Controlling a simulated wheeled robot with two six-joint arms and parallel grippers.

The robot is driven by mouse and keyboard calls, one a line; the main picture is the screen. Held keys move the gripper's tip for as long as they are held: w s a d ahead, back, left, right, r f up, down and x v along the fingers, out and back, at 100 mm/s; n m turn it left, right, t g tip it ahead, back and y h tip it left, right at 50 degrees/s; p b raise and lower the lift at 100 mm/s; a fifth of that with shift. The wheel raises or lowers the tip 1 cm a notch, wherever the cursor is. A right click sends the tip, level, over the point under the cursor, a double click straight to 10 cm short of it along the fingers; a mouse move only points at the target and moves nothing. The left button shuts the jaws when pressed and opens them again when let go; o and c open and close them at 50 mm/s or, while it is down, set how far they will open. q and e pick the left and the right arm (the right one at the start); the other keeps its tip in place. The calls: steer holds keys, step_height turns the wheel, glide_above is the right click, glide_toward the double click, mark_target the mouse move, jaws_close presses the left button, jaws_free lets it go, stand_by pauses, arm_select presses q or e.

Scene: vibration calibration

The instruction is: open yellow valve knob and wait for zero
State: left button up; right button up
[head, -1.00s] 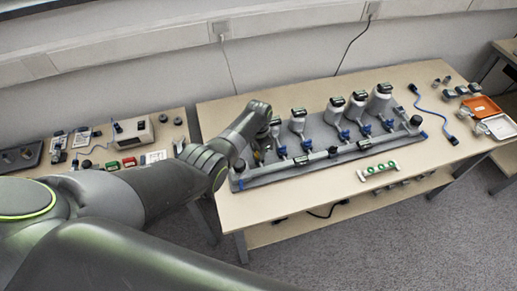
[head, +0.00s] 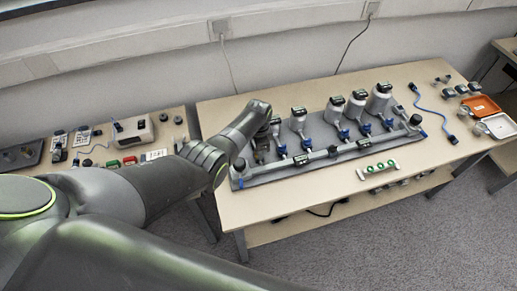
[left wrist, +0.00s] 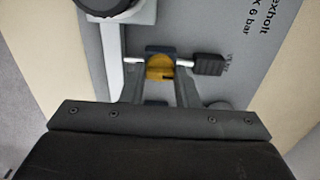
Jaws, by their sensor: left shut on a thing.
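The yellow valve knob (left wrist: 160,68) sits on a pale pipe in the left wrist view, with a dark blue part at its back edge. My left gripper (left wrist: 158,92) has its two fingers on either side of the knob and is shut on it. In the head view my left arm reaches to the left end of the grey manifold board (head: 290,170). The knob cannot be made out there, as my arm and wrist cover that end.
Several white vessels with dark gauges, such as one at the right (head: 378,103), stand along the board. A green-buttoned strip (head: 378,168) lies in front. Orange (head: 481,107) and white (head: 499,125) trays lie at the right. The table's front is mostly clear.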

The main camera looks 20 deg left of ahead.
arm_select(q)
steer(key=o, duration=1)
steer(key=shift+r+p, duration=0.3)
steer(key=shift+r, duration=0.3)
step_height(320, 180, up, 5)
steer(key=shift+r+p, duration=0.1)
steer(key=shift+p, duration=0.65)
step_height(320, 180, up, 11)
steer(key=shift+b, duration=0.3)
